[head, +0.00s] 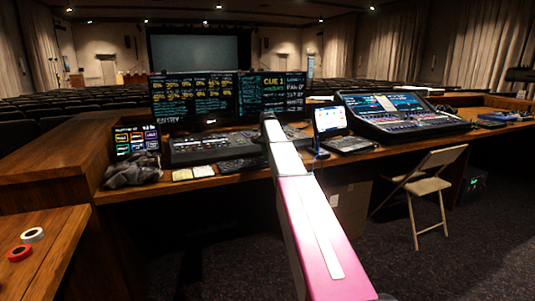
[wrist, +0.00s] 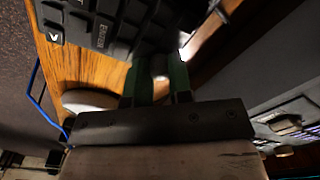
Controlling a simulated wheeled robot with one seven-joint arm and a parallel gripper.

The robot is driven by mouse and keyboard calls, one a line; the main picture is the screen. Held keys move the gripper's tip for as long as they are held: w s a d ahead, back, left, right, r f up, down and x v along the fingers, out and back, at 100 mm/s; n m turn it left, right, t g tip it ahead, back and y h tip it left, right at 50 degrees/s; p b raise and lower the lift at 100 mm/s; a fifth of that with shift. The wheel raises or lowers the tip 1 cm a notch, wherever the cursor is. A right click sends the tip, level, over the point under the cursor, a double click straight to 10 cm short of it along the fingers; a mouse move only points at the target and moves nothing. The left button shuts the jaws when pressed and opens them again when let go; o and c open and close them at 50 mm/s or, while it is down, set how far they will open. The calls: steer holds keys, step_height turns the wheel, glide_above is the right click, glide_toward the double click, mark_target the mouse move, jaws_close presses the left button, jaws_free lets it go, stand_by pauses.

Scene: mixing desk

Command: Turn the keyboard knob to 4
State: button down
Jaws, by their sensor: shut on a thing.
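The black keyboard (wrist: 115,22) fills the top of the wrist view, with large dark keys over the wooden desk. It also shows in the head view (head: 243,165), left of my arm. My gripper (wrist: 160,74) has its two green fingers at the keyboard's edge. It is shut on a small pale thing between the fingers, which I take to be the keyboard knob (wrist: 160,66). Most of the knob is hidden by the fingers, and no number on it can be read. In the head view my own arm hides the gripper and the knob.
A pale round thing (wrist: 90,101) lies beside the fingers, with a blue cable (wrist: 38,88) near it. A lighting console (head: 215,148) and monitors (head: 205,97) stand behind the keyboard. A laptop (head: 345,143) and sound mixer (head: 405,115) stand to the right. A folding chair (head: 430,185) is in front.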

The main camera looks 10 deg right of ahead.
stand_by(0.5)
steer(key=c, duration=1)
jaws_free()
steer(key=shift+r, duration=0.1)
step_height(320, 180, up, 11)
steer(key=shift+f, duration=0.2)
